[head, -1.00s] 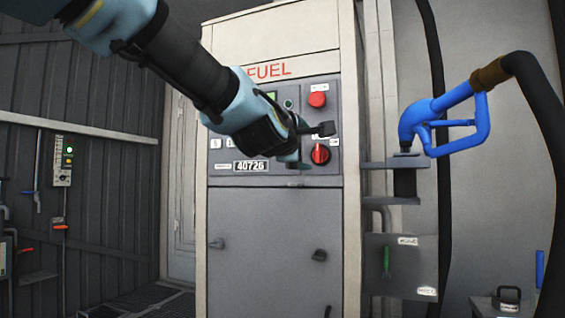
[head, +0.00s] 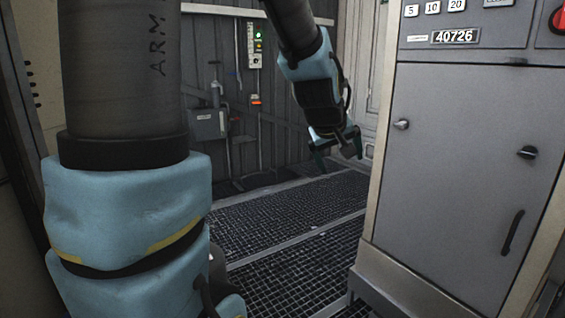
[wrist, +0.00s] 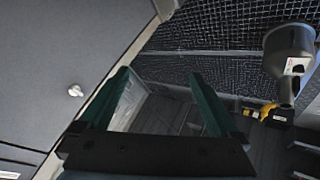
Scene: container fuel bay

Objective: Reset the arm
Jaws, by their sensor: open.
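My gripper (head: 338,146) hangs from my arm in the upper middle of the head view, pointing down over the grated floor. Its two dark green fingers are spread apart with nothing between them. In the wrist view my gripper (wrist: 165,98) also shows open and empty, the floor visible between its fingers. It is left of the fuel cabinet (head: 460,170) and apart from it.
The fuel cabinet, with a red knob (head: 557,20) and a 40726 plate (head: 456,36), fills the right. Metal grating (head: 290,225) covers the floor. A panel with a green light (head: 255,45) and a grey box (head: 208,124) are on the back wall. A grey funnel-like object (wrist: 289,55) shows at right.

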